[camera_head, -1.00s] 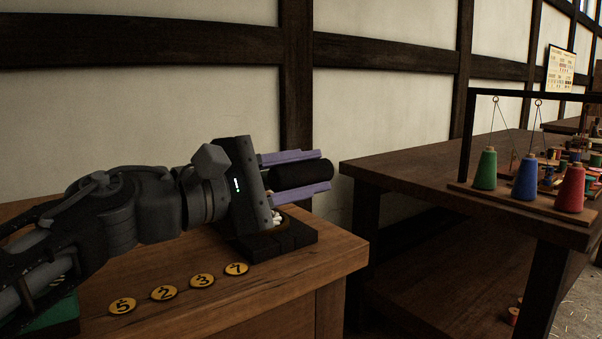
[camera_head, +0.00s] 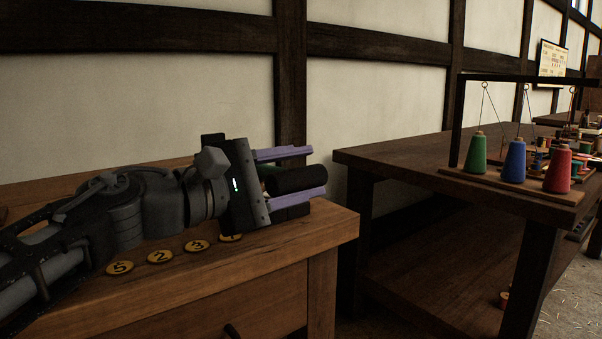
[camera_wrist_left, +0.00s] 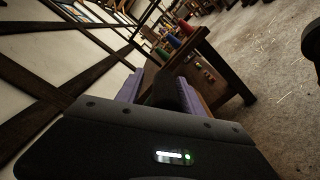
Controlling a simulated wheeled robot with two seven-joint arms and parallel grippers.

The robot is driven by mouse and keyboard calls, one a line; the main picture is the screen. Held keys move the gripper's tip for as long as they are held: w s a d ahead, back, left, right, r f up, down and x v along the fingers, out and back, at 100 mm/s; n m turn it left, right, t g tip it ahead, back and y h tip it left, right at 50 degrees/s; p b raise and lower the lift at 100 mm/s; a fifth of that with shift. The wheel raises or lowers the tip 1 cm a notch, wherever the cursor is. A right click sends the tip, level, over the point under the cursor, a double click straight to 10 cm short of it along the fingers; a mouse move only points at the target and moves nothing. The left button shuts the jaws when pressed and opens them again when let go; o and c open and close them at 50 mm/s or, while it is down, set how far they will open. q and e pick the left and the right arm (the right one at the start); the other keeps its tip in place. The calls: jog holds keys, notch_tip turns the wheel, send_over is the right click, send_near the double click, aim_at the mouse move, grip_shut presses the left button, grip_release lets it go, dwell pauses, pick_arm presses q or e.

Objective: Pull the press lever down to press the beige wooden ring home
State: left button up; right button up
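The press stands at the right end of the wooden bench. Its lever's thick black handle (camera_head: 300,180) lies between the two purple fingers of my left gripper (camera_head: 305,172), low over the press's dark base (camera_head: 292,212). A gap shows between the upper finger and the handle, so the gripper looks open around it. In the left wrist view the dark handle (camera_wrist_left: 166,90) also lies between the fingers (camera_wrist_left: 160,88). My gripper body hides most of the press. The beige wooden ring is not visible. My right gripper is not in view.
Yellow numbered discs (camera_head: 160,257) lie along the front of the bench (camera_head: 215,278), below my left arm. Right of it, past a gap, stands a dark table (camera_head: 400,160) with a rack of green, blue and red thread cones (camera_head: 514,162). A timbered wall is behind.

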pick_arm(q)
jog(key=shift+o, duration=0.5)
jog(key=shift+r, duration=0.1)
notch_tip(320, 180, up, 10)
jog(key=p, duration=0.7)
